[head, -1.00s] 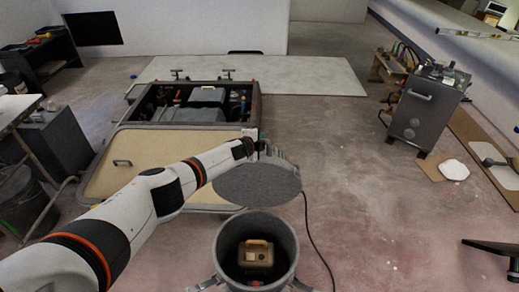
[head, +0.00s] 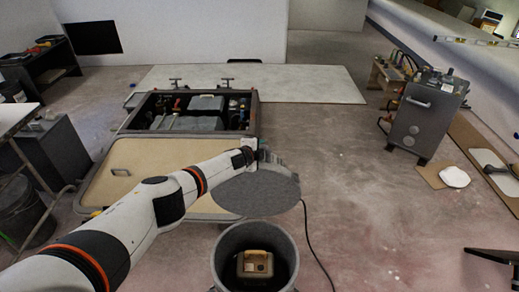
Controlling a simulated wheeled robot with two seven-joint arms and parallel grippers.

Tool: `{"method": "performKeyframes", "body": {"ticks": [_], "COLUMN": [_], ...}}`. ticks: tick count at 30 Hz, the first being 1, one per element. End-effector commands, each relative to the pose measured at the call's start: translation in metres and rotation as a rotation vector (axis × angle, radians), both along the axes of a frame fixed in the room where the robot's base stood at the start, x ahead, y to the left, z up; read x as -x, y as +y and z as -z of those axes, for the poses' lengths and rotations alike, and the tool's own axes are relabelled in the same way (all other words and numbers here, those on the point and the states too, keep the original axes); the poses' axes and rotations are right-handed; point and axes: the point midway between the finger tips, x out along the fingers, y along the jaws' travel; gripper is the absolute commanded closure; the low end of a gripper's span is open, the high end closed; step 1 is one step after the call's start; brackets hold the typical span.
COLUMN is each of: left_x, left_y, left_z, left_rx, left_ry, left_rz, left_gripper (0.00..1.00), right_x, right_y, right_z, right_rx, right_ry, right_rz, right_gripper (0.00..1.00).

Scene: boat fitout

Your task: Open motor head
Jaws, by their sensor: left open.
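A round grey lid (head: 257,193) hangs at the far side of an open grey drum-like housing (head: 219,262), the likely motor head. The lid is raised and leaves the housing's mouth uncovered. Inside the housing sits a small tan-and-grey boxy unit (head: 255,264). My left gripper (head: 258,157) is at the lid's far edge, close to it. Its fingers are small and partly hidden, so I cannot tell whether they touch the lid. My right gripper is out of view.
Behind stands an open engine box (head: 190,124) with a tan hatch panel (head: 135,168) in front. A grey wheeled cabinet (head: 424,118) stands at right. A black cable runs right of the housing. The floor between is clear.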

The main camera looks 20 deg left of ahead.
Motion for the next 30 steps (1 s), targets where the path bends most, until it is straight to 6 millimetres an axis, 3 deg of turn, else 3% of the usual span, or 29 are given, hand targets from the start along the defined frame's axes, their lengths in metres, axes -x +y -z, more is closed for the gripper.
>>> {"method": "performKeyframes", "body": {"ticks": [11,18,30], "left_x": [0.009,0.028,0.075], "left_y": [0.000,0.007,0.013], "left_z": [-0.005,-0.021,-0.038], "left_rx": [0.005,0.003,-0.001], "left_ry": [0.006,-0.001,0.000], "left_rz": [0.001,-0.004,0.000], "left_gripper": [0.59,0.59,0.59], "right_x": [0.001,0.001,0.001], "right_y": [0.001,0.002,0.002], "right_z": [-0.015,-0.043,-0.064], "right_rx": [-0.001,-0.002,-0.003], "right_ry": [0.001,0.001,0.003], "right_rz": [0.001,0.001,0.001], "right_gripper": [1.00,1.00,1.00]}}
